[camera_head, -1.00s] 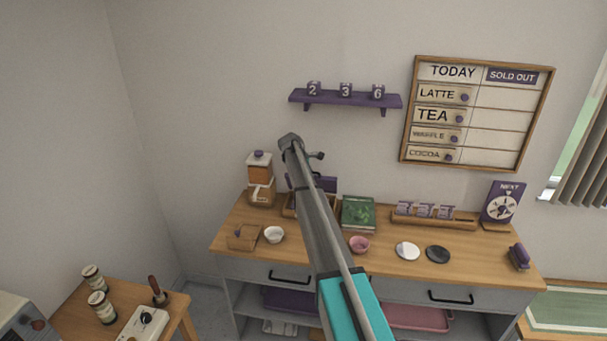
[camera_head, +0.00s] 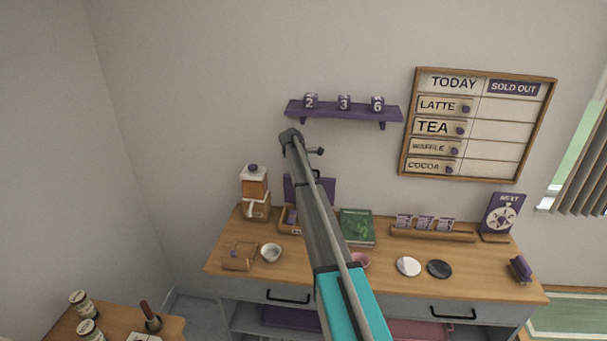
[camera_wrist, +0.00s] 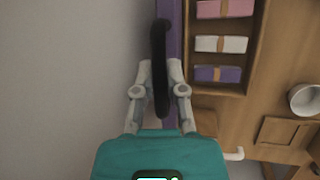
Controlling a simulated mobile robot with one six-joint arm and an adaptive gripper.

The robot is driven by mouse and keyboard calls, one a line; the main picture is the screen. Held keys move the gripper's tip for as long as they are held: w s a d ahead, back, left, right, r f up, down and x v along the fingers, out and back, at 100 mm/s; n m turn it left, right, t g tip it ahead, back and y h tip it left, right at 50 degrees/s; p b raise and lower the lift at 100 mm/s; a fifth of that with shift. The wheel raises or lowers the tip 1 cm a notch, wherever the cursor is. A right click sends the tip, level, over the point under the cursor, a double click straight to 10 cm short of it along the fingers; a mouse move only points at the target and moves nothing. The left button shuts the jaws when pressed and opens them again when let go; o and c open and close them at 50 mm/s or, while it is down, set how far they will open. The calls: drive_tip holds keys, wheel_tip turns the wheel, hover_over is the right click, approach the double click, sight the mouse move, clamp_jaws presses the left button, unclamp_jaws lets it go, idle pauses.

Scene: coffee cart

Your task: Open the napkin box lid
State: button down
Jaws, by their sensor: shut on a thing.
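The napkin box (camera_head: 288,226) is a wooden box at the back of the counter, partly hidden behind my arm in the head view. Its purple lid (camera_head: 328,188) stands raised at the back of the box. In the wrist view the lid (camera_wrist: 175,40) shows edge-on, beside the open box (camera_wrist: 245,75) with pink, white and purple napkin bundles inside. My gripper (camera_wrist: 161,90) is shut on the lid's dark handle (camera_wrist: 159,45). The gripper's fingers are hidden behind the arm in the head view.
An orange and white dispenser (camera_head: 255,188) stands left of the box, with a white bowl (camera_head: 271,253) and small wooden holder (camera_head: 239,258) in front. A green book (camera_head: 357,227) lies to the right. A purple shelf (camera_head: 345,110) hangs on the wall above.

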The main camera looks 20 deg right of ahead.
drive_tip(key=shift+w+d, duration=0.1)
drive_tip(key=shift+d, duration=0.4)
drive_tip(key=shift+a, duration=0.1)
drive_tip(key=c, duration=0.7)
unclamp_jaws()
drive_tip(key=shift+w+a, duration=0.1)
drive_tip(key=shift+a, duration=0.05)
